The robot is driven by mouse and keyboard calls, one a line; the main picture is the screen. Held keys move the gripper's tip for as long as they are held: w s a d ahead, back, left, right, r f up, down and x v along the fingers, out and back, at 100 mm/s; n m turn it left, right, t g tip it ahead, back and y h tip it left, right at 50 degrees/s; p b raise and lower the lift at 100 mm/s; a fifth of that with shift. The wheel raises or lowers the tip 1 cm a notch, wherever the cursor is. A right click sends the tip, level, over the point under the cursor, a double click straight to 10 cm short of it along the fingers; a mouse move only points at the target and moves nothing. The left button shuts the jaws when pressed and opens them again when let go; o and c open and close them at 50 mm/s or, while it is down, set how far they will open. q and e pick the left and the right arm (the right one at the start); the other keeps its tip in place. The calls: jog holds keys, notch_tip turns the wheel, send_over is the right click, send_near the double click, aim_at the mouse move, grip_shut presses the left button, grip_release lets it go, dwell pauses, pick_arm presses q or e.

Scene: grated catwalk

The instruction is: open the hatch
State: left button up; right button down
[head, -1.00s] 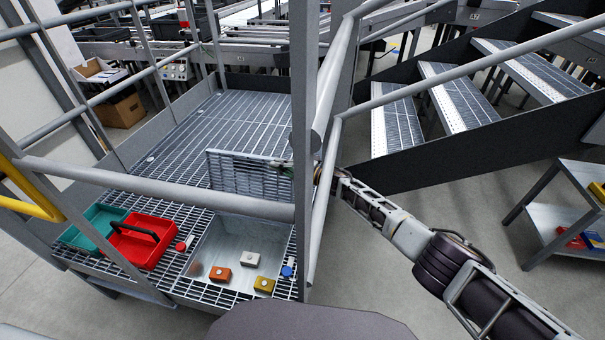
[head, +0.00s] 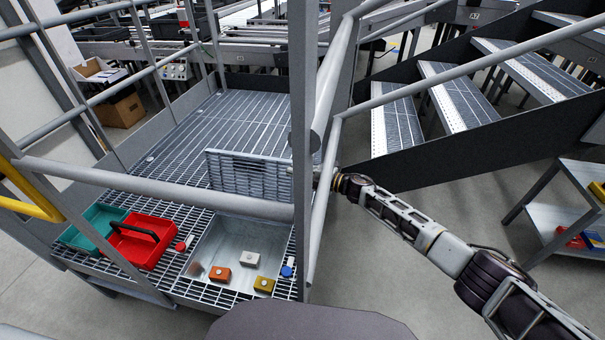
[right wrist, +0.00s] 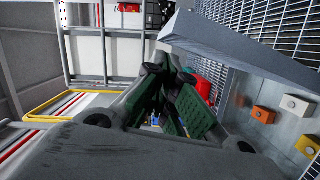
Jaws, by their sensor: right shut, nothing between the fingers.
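The hatch (head: 249,171) is a grey grated panel. It stands raised, roughly upright, at the far edge of a square metal-lined recess (head: 215,250) in the catwalk, so the recess lies uncovered. In the right wrist view the hatch (right wrist: 240,52) shows as a grey edge and mesh at upper right. My right gripper (head: 321,177) is just right of the hatch, partly hidden by the post and rail. In the right wrist view its green-padded fingers (right wrist: 178,103) are together and empty, apart from the hatch. My left gripper is not in view.
Orange (head: 220,273), white (head: 249,260) and yellow (head: 264,285) blocks lie in the recess. A red tray (head: 140,246) and a teal tray (head: 92,226) sit left of it. A post (head: 302,120) and grey handrail (head: 160,187) stand near the hatch.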

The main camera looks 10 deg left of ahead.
jog(key=shift+v, duration=1.35)
jog(key=shift+s, duration=0.1)
